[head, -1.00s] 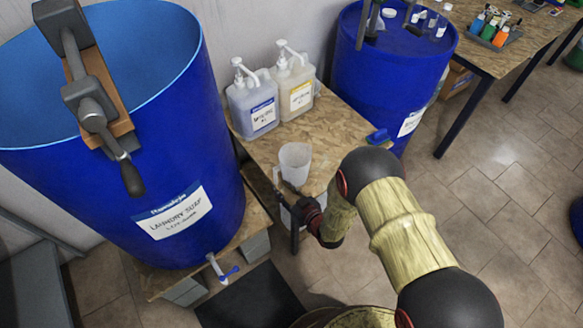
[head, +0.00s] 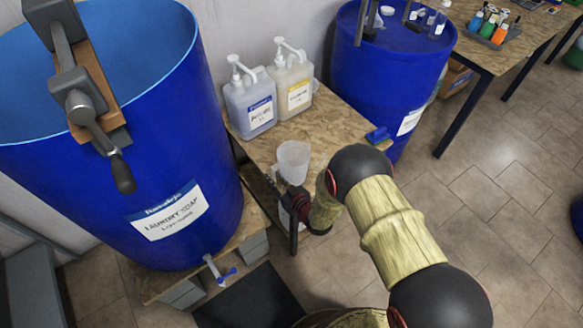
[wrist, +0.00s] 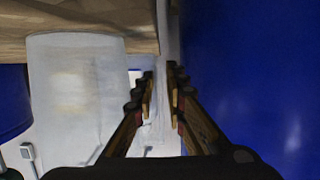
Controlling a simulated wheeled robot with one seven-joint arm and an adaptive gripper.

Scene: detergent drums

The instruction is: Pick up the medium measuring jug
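A translucent whitish measuring jug (head: 293,160) stands at the front edge of the wooden bench in the head view. It fills the left part of the wrist view (wrist: 75,95), very close to my gripper. My gripper (wrist: 161,92) has its two fingers apart, with a narrow gap between the tips. The jug's body is beside the left finger, not between the fingers. In the head view my gripper (head: 275,178) is low at the bench's front edge, just left of the jug, and its fingers are hard to make out. I cannot tell whether it touches the jug.
A large open blue drum (head: 110,150) labelled laundry soap stands close on the left. Two pump jugs (head: 250,103) stand at the back of the bench (head: 335,125). A second blue drum (head: 385,75) stands behind right. A blue object (head: 377,134) lies on the bench's right corner.

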